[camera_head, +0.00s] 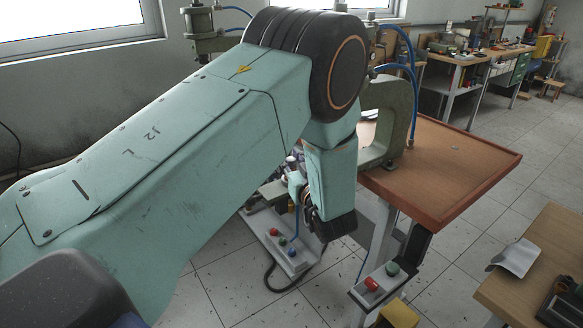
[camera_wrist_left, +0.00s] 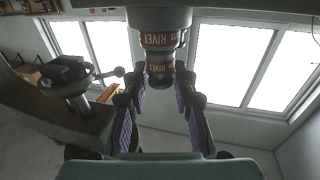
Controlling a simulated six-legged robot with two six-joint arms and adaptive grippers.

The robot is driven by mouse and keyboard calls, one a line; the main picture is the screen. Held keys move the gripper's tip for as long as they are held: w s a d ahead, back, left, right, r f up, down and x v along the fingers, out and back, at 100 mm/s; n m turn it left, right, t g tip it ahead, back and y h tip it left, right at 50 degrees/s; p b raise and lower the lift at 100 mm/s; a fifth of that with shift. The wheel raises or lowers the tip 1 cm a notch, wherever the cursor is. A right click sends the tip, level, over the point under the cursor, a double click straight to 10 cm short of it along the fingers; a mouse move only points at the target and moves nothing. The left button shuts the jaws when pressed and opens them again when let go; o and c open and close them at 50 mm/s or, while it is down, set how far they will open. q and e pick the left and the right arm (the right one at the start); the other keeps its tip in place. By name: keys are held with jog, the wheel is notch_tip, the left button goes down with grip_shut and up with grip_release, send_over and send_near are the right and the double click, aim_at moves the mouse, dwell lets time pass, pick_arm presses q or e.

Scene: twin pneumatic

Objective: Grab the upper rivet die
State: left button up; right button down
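In the left wrist view the upper rivet die (camera_wrist_left: 160,68) is a dark and metallic round piece with a red-orange band reading "RIVET". It sits below a wider grey cylinder with a similar band (camera_wrist_left: 161,38). My left gripper (camera_wrist_left: 160,80) is open, with one finger on each side of the die near its lower end. Small gaps seem to show between fingers and die; contact is not clear. In the head view my left arm covers the die and most of the gripper. My right gripper is in neither view.
A green C-shaped press frame (camera_head: 402,105) stands on a brown-topped table (camera_head: 450,165) behind my arm. Control boxes with coloured buttons (camera_head: 283,240) sit low beneath it. A second bench (camera_head: 540,255) is at the lower right.

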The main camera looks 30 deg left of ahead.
pick_arm(q)
jog(key=shift+a+f, duration=0.15)
jog(key=shift+a, duration=0.1)
jog(key=shift+c, duration=2.2)
jog(key=shift+d, duration=0.25)
grip_shut()
jog(key=shift+w+a, duration=0.1)
jog(key=shift+a, duration=0.05)
